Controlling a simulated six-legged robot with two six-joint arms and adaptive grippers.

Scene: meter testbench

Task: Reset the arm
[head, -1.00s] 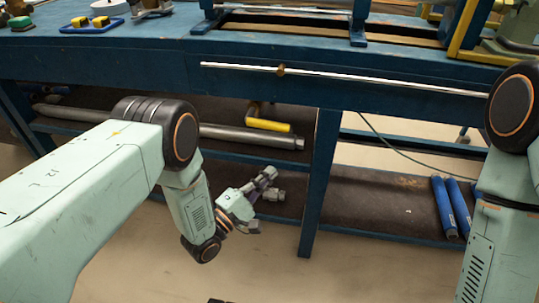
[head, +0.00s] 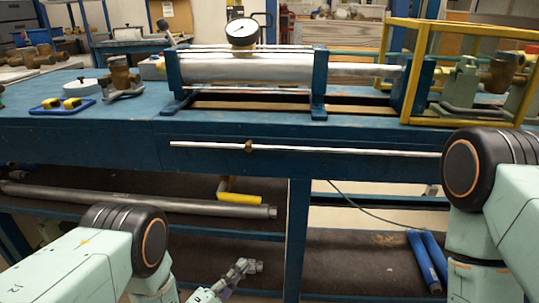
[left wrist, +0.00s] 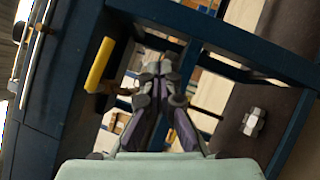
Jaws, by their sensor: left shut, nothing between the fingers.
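My left gripper (head: 240,271) shows at the bottom of the head view, low in front of the bench's lower shelf. It is shut and empty. In the left wrist view its fingers (left wrist: 157,72) are together, pointing toward the space under the bench. My left arm comes in from the lower left. My right arm stands at the right edge of the head view, and its gripper is out of the picture.
The blue bench (head: 90,140) carries a metal cylinder (head: 245,70) with a pressure gauge (head: 242,32) and a yellow frame (head: 470,125). A long grey pipe (head: 140,198), a yellow handle (head: 240,197) and blue tubes (head: 428,260) lie below. Open floor shows under the bench.

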